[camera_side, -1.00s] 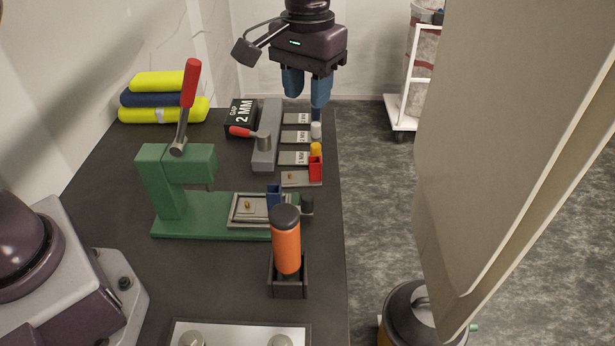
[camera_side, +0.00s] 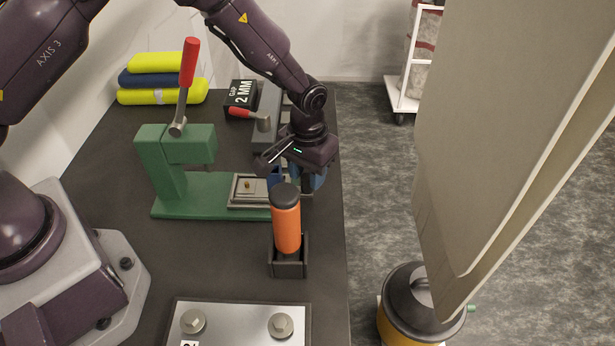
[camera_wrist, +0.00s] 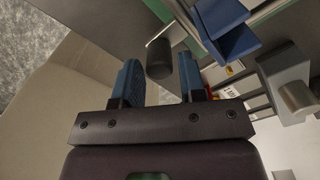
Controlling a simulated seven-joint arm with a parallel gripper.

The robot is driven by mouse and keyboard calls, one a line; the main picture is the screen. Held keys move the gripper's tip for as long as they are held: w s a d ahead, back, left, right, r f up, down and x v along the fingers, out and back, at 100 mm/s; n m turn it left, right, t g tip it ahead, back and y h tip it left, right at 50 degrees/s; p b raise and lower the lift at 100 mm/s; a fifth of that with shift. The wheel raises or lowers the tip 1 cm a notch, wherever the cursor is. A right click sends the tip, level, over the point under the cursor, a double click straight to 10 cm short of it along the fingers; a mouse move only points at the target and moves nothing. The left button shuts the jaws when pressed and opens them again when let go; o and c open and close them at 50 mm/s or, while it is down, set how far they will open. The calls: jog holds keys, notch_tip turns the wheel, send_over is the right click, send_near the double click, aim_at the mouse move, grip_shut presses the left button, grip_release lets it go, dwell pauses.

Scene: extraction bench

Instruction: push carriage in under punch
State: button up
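The green press (camera_side: 180,200) stands on the bench with its red-handled lever raised. Its carriage (camera_side: 236,203), a pale tray with a small brass-coloured piece, is out to the right of the punch. A blue upright block (camera_side: 275,178) stands at the carriage's right end; it also shows in the wrist view (camera_wrist: 225,25). My gripper (camera_side: 306,184) is low at that end, partly hidden behind the orange bottle. In the wrist view, the blue fingers of my gripper (camera_wrist: 160,75) are apart, with the carriage's dark knob (camera_wrist: 158,58) in the gap between them. I cannot tell whether they touch it.
An orange bottle (camera_side: 287,228) with a dark cap stands in a black holder (camera_side: 290,262) just in front of my gripper. A grey fixture (camera_side: 268,130) with a red lever and a "GAP 2 MM" box (camera_side: 240,93) are behind. A metal plate (camera_side: 240,322) lies in front.

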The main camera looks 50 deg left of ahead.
aim_at(269, 178)
jog(key=shift+f, duration=0.9)
jog(key=shift+c, duration=0.5)
grip_shut()
jog(key=shift+s+a, duration=2.55)
jog(key=shift+o, duration=0.5)
grip_release()
notch_tip(269, 178, up, 13)
jog(key=shift+w, duration=0.1)
